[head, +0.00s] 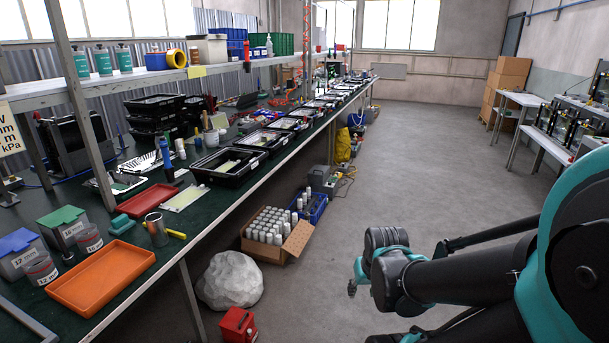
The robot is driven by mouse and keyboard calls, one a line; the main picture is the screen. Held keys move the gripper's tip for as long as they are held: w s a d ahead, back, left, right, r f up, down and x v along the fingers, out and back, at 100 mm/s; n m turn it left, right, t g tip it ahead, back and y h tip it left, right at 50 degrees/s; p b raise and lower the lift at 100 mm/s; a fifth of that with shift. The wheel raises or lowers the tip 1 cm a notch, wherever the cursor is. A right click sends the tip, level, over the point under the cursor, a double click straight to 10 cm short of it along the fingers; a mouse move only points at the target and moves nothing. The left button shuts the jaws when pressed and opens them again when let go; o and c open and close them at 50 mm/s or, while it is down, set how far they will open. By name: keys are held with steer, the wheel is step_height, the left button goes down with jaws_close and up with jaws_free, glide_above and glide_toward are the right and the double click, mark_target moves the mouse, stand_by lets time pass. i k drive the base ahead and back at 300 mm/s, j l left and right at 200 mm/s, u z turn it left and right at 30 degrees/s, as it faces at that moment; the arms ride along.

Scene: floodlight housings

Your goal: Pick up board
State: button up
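Another light flat piece (227,166) lies inside the black tray (243,175). I cannot tell which of these is the board. My arm reaches in from the right, over the floor and well away from the bench. Its far end, where my gripper (354,284) seems to be, is small and partly hidden by the arm. I see nothing held there, and the finger opening cannot be made out.
Several black trays run along the bench. The aisle is clear.

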mark_target(226, 166)
steer(key=i+u, duration=0.7)
steer(key=l, duration=0.5)
steer(key=i+l+u, duration=0.1)
steer(key=l, duration=0.25)
steer(key=i+l+u, duration=0.1)
steer(key=i+l, duration=0.15)
steer(key=i+l+u, duration=0.1)
steer(key=l, duration=0.4)
steer(key=i+l+u, duration=0.1)
steer(key=l, duration=0.25)
steer(key=i+l+u, duration=0.1)
steer(key=l, duration=0.3)
steer(key=i, duration=0.05)
